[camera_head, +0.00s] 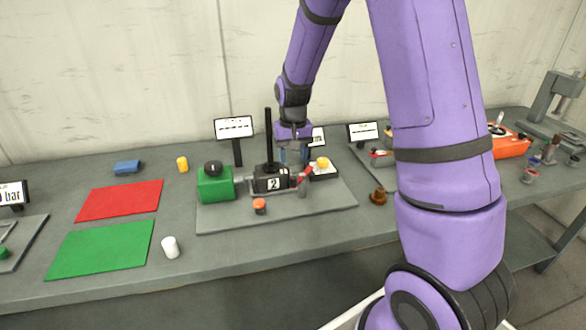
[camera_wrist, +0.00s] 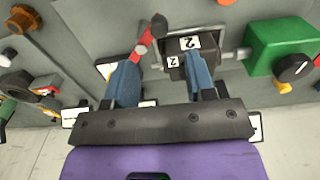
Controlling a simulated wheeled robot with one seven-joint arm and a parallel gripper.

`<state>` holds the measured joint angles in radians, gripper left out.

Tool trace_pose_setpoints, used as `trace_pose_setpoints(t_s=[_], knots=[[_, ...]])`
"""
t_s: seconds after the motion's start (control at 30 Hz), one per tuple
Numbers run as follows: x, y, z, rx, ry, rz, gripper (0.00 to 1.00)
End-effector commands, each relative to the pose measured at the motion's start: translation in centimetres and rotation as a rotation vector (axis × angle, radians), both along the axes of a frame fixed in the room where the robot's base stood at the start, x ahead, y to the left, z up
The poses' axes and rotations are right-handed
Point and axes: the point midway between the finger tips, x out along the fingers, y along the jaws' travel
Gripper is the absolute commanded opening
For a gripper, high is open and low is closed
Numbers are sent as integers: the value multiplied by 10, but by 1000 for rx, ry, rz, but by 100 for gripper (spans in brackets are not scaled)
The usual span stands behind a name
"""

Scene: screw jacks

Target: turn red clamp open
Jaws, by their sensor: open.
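The red clamp handle (camera_wrist: 147,38) lies slanted beside the black block marked 2 (camera_wrist: 188,43) in the wrist view. In the head view the red clamp (camera_head: 308,170) shows small at the block's right side, partly hidden by my gripper. My gripper (camera_wrist: 160,58) has two blue fingers spread apart with nothing held between them. The left finger's tip is close to the lower end of the red handle; I cannot tell whether they touch. The right finger overlaps the black block in the picture. In the head view my gripper (camera_head: 292,156) is just behind the block (camera_head: 270,182).
A green box with a black knob (camera_head: 215,184) stands left of the block on the grey plate (camera_head: 322,206). A tall black post (camera_head: 268,130) rises by the block. An orange-red button (camera_head: 259,205) is in front. Red (camera_head: 120,200) and green (camera_head: 100,248) mats lie left.

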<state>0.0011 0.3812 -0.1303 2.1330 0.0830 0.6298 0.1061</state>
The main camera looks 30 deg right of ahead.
Motion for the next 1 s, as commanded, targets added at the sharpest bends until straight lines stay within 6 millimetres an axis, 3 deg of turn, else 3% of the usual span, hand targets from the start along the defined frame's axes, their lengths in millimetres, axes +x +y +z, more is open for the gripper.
trace_pose_setpoints(t_s=[0.2, 0.83, 1.0], knots=[[0, 0, 23, 0, 0, 1, 50], [-1, 0, 28, 0, 0, 1, 50], [-10, 4, 49, 4, -26, 14, 50]])
